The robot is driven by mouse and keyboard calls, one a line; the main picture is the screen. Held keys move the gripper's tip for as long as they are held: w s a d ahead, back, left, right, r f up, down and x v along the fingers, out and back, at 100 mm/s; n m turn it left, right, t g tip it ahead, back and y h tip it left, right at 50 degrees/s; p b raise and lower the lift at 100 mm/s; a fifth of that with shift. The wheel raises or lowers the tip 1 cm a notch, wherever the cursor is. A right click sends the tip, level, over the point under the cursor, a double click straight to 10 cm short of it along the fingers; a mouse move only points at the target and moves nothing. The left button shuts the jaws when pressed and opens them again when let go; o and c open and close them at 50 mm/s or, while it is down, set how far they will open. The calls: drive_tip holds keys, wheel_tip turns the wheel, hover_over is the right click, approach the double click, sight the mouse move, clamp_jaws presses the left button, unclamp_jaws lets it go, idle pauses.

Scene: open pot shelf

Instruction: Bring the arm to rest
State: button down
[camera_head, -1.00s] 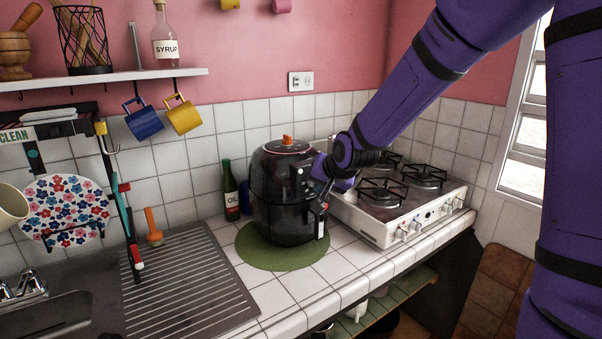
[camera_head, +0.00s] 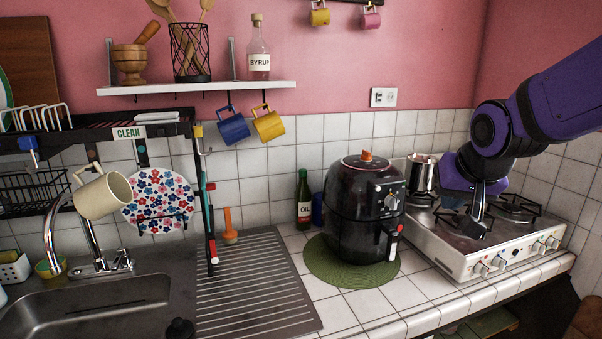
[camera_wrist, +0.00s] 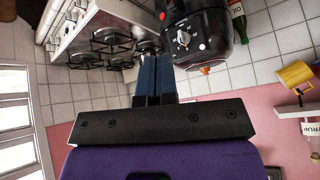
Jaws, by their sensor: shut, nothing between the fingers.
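My gripper (camera_head: 474,226) is above the stove, to the right of the black air fryer in the head view. Its fingers are together and hold nothing; they also show closed in the wrist view (camera_wrist: 154,62). My purple arm comes in from the right edge of the head view. The gripper is apart from the air fryer (camera_head: 352,212), which stands upright on a round green mat (camera_head: 322,270). The air fryer is upside down in the wrist view (camera_wrist: 196,35).
The gas stove (camera_head: 470,262) lies under my gripper, with a metal pot (camera_head: 422,174) at its back left. An oil bottle (camera_head: 303,200) stands left of the air fryer. A shelf (camera_head: 200,88) and hanging mugs (camera_head: 268,124) are on the wall. The drainboard (camera_head: 250,285) is bare.

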drive_tip(key=s+d+r+n, duration=0.1)
drive_tip(key=s, duration=0.8)
drive_tip(key=s+d+r+n+g, duration=0.1)
drive_tip(key=s+d+r, duration=0.1)
drive_tip(key=s, duration=0.7)
drive_tip(key=shift+s+r+g, duration=0.25)
drive_tip(key=shift+s+g, duration=0.05)
